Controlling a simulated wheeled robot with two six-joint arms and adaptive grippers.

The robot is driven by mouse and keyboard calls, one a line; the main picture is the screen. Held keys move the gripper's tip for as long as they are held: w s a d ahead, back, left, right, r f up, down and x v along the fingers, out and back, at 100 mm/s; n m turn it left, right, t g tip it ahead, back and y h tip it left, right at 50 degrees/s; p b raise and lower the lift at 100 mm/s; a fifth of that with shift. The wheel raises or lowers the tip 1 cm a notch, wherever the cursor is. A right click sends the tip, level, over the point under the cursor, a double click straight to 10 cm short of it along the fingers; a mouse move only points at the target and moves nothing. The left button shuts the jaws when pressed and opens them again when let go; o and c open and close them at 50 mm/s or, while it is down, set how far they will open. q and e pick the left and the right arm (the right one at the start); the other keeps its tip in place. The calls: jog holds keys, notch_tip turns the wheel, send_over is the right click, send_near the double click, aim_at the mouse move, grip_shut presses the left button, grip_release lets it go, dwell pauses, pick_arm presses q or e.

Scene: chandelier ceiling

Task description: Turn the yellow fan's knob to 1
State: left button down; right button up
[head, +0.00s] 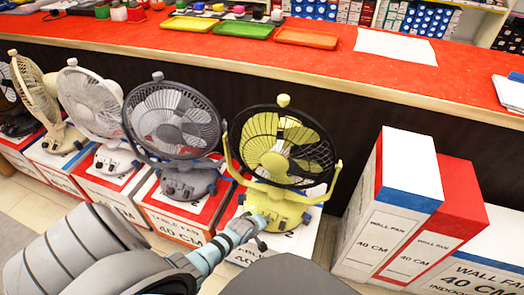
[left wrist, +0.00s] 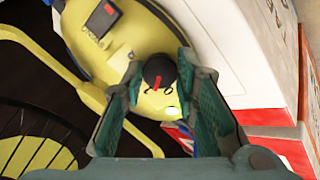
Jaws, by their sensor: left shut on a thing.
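The yellow fan (head: 233,159) stands on a white box in front of the red counter. Its yellow base (left wrist: 85,45) fills the upper middle of the left wrist view. The dark round knob (left wrist: 158,70) with a red pointer line is on that base. Small dark marks show beside the knob, too small to read. My left gripper (head: 252,226) is at the front of the fan base. In the left wrist view its two green fingers (left wrist: 160,77) stand on either side of the knob, shut on it. The knob is hard to make out in the head view. My right gripper is not in view.
A grey fan (head: 170,120) and a white fan (head: 92,105) stand on boxes to the left. Tall wall fan boxes (head: 400,190) stand to the right. The red counter (head: 220,50) behind holds trays and a white sheet (head: 395,46).

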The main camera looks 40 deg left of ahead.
pick_arm(q)
jog(key=shift+w+r+m+p, duration=0.1)
jog(key=shift+m+p, duration=0.2)
jog(key=shift+m, duration=0.7)
jog(key=c, duration=1.3)
grip_release()
jog(key=v, duration=1.2)
jog(key=shift+d, duration=0.1)
jog(key=shift+w, duration=0.1)
